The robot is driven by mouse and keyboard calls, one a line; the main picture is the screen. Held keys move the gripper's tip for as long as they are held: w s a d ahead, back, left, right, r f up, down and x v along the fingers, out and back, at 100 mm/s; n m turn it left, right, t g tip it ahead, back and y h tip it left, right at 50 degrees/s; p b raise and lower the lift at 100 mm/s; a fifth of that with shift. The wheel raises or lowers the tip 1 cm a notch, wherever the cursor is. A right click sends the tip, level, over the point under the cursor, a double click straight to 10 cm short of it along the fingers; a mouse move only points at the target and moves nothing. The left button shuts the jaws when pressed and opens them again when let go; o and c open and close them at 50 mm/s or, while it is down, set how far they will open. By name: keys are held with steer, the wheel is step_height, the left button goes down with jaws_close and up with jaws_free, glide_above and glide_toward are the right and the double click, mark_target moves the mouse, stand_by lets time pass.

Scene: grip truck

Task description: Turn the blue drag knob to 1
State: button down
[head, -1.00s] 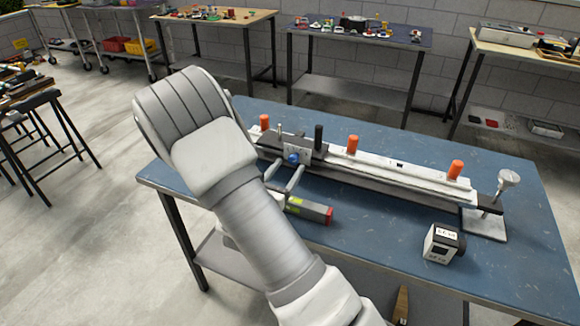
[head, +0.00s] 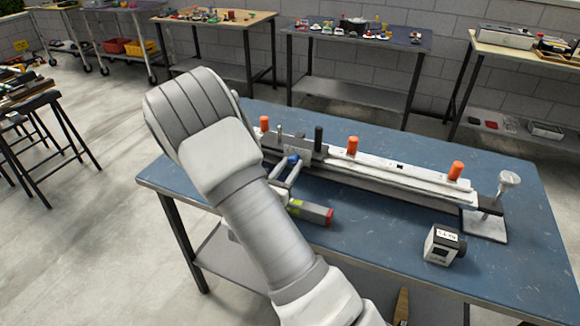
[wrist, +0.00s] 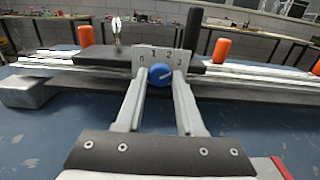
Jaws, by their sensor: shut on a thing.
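The blue drag knob (wrist: 160,74) sits on the front of a grey upright plate (wrist: 145,53) marked with 0, 1, 2 and 3. The plate is on the dark carriage of a long rail. My gripper (wrist: 161,80) has one finger on each side of the knob and is shut on it. A small pale mark shows on the knob, but I cannot tell for sure which number it faces. In the head view the knob (head: 292,160) is partly hidden by my gripper's fingers.
The rail (head: 400,178) lies along the blue table (head: 380,240) and carries several orange posts. A black post (head: 318,138) stands beside the plate. A grey block with a red end (head: 330,217) and a small black-and-white box (head: 443,245) are in front.

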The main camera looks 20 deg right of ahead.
steer(key=shift+n+p, duration=0.3)
steer(key=shift+p, duration=0.15)
steer(key=n+p, duration=0.2)
steer(key=p, duration=0.1)
steer(key=shift+r+n, duration=0.2)
steer(key=shift+n, duration=0.2)
steer(key=n+p, duration=0.4)
steer(key=shift+n, duration=0.3)
steer(key=n+p, duration=0.3)
steer(key=n, duration=0.1)
steer(key=shift+p, duration=0.4)
steer(key=shift+s+f+n+p, duration=0.15)
steer(key=shift+n+p, duration=0.75)
steer(key=shift+n, duration=0.9)
steer(key=c, duration=0.5)
jaws_free()
